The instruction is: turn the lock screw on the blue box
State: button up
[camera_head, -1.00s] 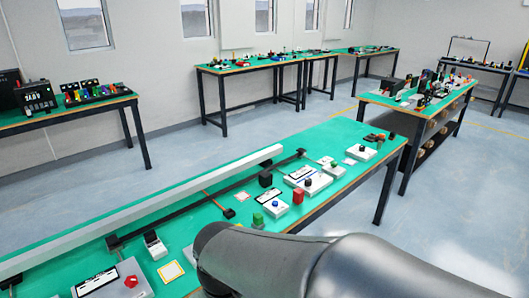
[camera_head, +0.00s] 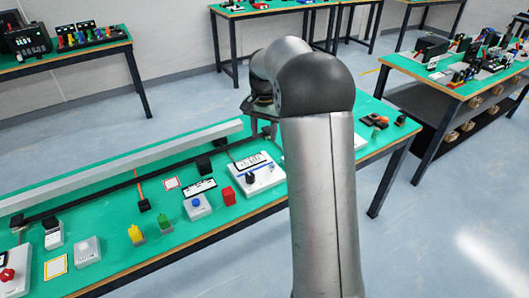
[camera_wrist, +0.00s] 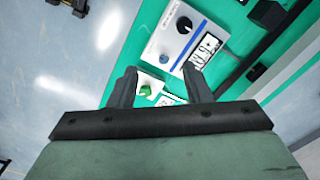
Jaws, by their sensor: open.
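I cannot make out a box with a wholly blue body or its lock screw. A white box with a blue round top (camera_head: 198,203) stands on the green bench in the head view. A larger white panel with a black knob (camera_head: 253,176) is right of it. In the wrist view a white panel with a blue stripe (camera_wrist: 169,41) and a black knob lies beyond my fingertips, beside a small white box with a green piece (camera_wrist: 146,90). My gripper (camera_wrist: 160,72) is open, with nothing visibly held. My arm hides it in the head view.
A red block (camera_head: 228,195), a green piece (camera_head: 166,224) and a yellow piece (camera_head: 135,233) stand along the bench's front. A long light-grey rail (camera_head: 120,165) runs behind. Another bench (camera_head: 440,75) stands to the right, with open floor between.

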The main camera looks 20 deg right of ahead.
aim_at(272, 166)
jog(key=w+d+f+m, duration=0.2)
jog(key=w+d+f, duration=0.1)
jog(key=w+d, duration=0.2)
notch_tip(272, 166, down, 17)
jog(key=shift+d+p, duration=0.1)
jog(key=shift+p, duration=1)
grip_shut()
